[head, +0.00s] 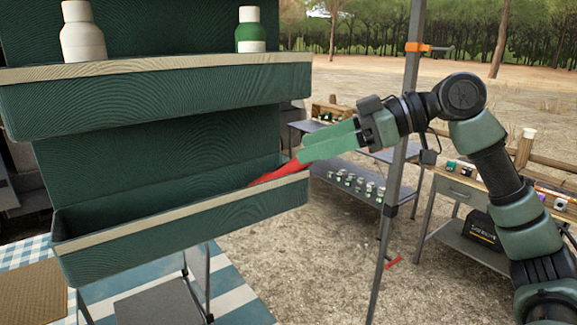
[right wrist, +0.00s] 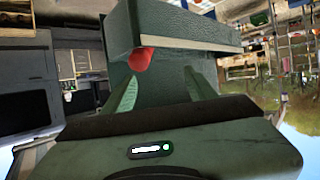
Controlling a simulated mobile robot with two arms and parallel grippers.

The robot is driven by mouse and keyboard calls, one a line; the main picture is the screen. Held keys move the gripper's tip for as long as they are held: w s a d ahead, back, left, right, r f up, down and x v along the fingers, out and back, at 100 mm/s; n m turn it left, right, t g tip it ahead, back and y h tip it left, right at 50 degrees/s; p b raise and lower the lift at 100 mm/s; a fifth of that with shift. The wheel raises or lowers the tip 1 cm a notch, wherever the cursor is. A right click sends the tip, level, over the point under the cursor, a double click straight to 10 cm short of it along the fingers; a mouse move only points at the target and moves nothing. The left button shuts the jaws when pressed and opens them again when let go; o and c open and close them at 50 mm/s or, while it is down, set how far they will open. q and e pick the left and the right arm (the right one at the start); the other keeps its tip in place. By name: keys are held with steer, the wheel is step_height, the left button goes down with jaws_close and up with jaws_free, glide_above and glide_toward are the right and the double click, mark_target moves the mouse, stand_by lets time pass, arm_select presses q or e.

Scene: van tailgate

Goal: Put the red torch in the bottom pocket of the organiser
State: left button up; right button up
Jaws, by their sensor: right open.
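The dark green organiser (head: 165,148) hangs at the left of the head view. Its bottom pocket (head: 190,232) has a pale rim band. The red torch (head: 277,175) is at the right end of this pocket, tilted, its lower part hidden behind the front wall. My right gripper (head: 302,157) is open, its fingertips close to the torch's upper end; I cannot tell whether they touch it. In the right wrist view the torch's round red end (right wrist: 140,59) shows beyond the spread fingers (right wrist: 161,82). My left gripper is out of view.
An upper pocket (head: 160,100) holds a white bottle (head: 82,35) and a green-and-white bottle (head: 250,32). A metal pole (head: 396,180) stands right of the organiser. Shelves (head: 345,180) with small items stand behind. A checked cloth (head: 235,300) lies below.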

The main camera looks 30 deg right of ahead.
steer(key=shift+b+v, duration=0.45)
steer(key=shift+v, duration=1.85)
